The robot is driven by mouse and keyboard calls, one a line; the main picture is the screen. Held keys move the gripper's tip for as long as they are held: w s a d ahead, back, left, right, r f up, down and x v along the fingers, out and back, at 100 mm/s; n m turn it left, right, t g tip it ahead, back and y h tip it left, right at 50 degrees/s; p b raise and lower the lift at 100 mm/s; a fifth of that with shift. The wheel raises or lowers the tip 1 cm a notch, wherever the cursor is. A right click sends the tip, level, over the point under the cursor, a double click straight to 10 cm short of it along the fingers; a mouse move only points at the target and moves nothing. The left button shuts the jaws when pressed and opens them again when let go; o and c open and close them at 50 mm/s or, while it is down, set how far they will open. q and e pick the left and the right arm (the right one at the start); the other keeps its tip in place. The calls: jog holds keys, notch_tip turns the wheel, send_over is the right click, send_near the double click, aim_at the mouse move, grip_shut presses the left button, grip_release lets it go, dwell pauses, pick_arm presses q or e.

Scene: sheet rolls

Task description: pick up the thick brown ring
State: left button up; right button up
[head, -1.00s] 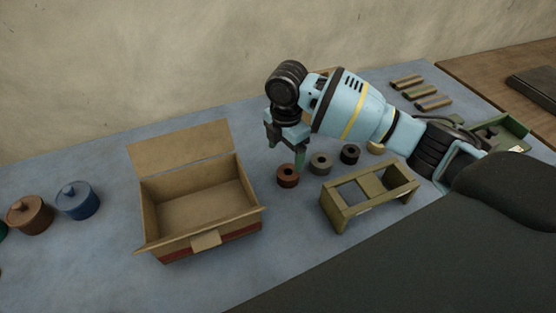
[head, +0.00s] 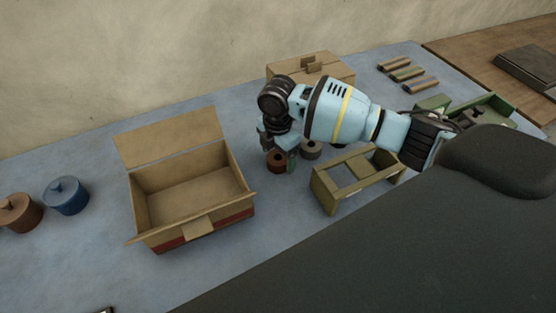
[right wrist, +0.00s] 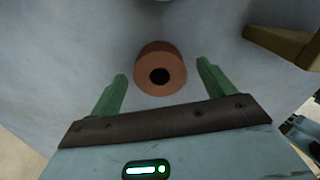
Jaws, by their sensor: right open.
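The thick brown ring (head: 276,161) stands on the blue-grey table, right of the open cardboard box, partly covered by my right gripper in the head view. In the right wrist view the brown ring (right wrist: 161,70) shows whole, with its dark hole facing the camera. My right gripper (head: 284,160) is low over the table at the ring. Its two green fingers (right wrist: 160,84) are apart, with the ring centred just beyond and between their tips. Nothing is held. My left gripper is not in view.
An open cardboard box (head: 186,228) stands to the left. A grey ring (head: 312,151) sits close on the right, near an olive frame stand (head: 326,194). A closed carton (head: 337,68) stands behind my right arm. Lidded brown (head: 20,213) and blue pots (head: 66,197) are far left.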

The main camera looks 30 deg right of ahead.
jog(key=shift+f, duration=0.4)
jog(key=c, duration=1.1)
jog(key=shift+r, duration=0.1)
